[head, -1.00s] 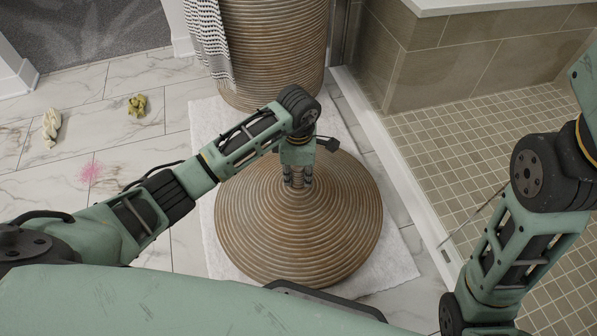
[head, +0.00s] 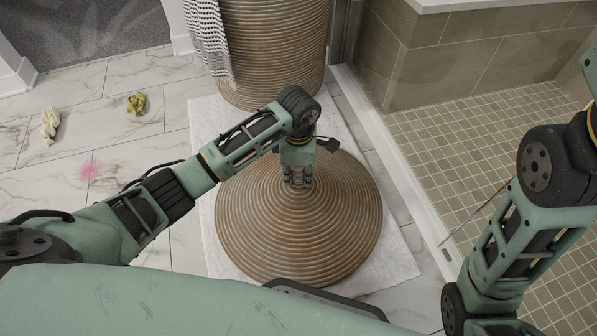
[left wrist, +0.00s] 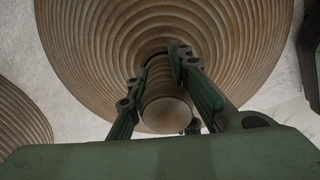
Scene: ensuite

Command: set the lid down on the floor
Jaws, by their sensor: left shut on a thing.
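The lid (head: 300,235) is a wide, round, brown ribbed cone with a knob at its centre. In the head view it is over the white bath mat, knob up. My left gripper (head: 298,181) points down at the centre and is shut on the knob (left wrist: 168,110), which shows between the fingers in the left wrist view. I cannot tell whether the lid's rim touches the mat or hangs just above it. My right arm shows at the right, but its gripper is out of view.
The ribbed basket (head: 275,50) stands behind the lid with a patterned towel (head: 208,40) over its side. A white mat (head: 395,262) lies under the lid. Crumpled cloths (head: 50,124) (head: 137,104) and a pink stain (head: 90,170) are on the tiles at left. A shower kerb (head: 390,155) runs at right.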

